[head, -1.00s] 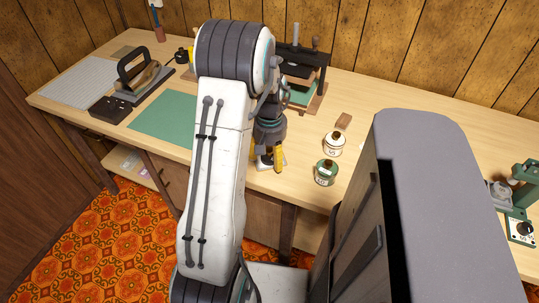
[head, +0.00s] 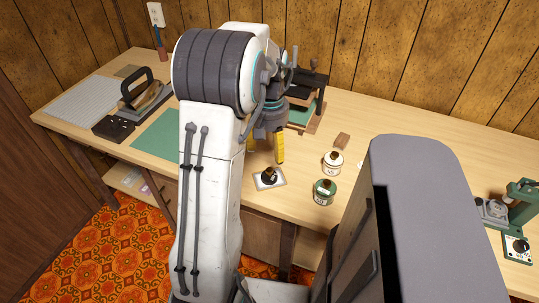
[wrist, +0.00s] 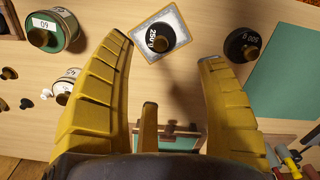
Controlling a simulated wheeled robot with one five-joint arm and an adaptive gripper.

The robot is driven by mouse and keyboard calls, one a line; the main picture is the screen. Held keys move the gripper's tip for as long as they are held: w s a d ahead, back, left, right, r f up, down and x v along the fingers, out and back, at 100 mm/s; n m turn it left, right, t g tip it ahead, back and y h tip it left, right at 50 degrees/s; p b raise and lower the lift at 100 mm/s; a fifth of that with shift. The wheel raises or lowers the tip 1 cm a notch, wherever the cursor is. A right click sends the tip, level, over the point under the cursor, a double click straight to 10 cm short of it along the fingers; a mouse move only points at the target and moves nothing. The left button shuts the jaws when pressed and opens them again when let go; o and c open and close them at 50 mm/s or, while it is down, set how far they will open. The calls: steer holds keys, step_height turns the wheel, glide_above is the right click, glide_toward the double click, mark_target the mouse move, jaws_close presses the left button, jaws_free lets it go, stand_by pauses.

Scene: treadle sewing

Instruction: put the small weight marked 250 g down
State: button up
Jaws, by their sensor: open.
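The small black weight marked 250 g (wrist: 160,40) has a brass-coloured knob and stands on a pale square tile with a patterned border (wrist: 181,22). In the head view the weight (head: 268,176) and the tile (head: 277,183) lie near the front edge of the bench. My gripper (head: 266,154) is above them, its yellow fingers apart and empty. In the wrist view the weight shows beyond and between the spread fingertips (wrist: 163,48), apart from both. A second dark weight marked 500 g (wrist: 243,44) stands on the bench beside the tile; my arm hides it in the head view.
A white tin (head: 332,164) and a green tin (head: 324,192) stand right of the tile. A green mat (head: 155,135) and a flat iron (head: 143,95) lie to the left. A dark press (head: 310,95) stands behind my gripper. A small brown block (head: 342,140) lies behind the tins.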

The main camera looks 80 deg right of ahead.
steer(key=shift+r, duration=0.7)
steer(key=w+a+r+n+h, duration=0.1)
steer(key=w+a+r+n, duration=0.25)
steer(key=w+a, duration=0.6)
steer(key=w+a+r+n, duration=0.2)
steer(key=w+a+n, duration=0.3)
steer(key=w, duration=0.7)
steer(key=a+n+t, duration=0.3)
steer(key=a+n, duration=0.4)
steer(key=a, duration=1.8)
steer(key=shift+s+a+f+n+y, duration=0.2)
steer(key=shift+a+n+y, duration=0.1)
steer(key=shift+n+y, duration=0.1)
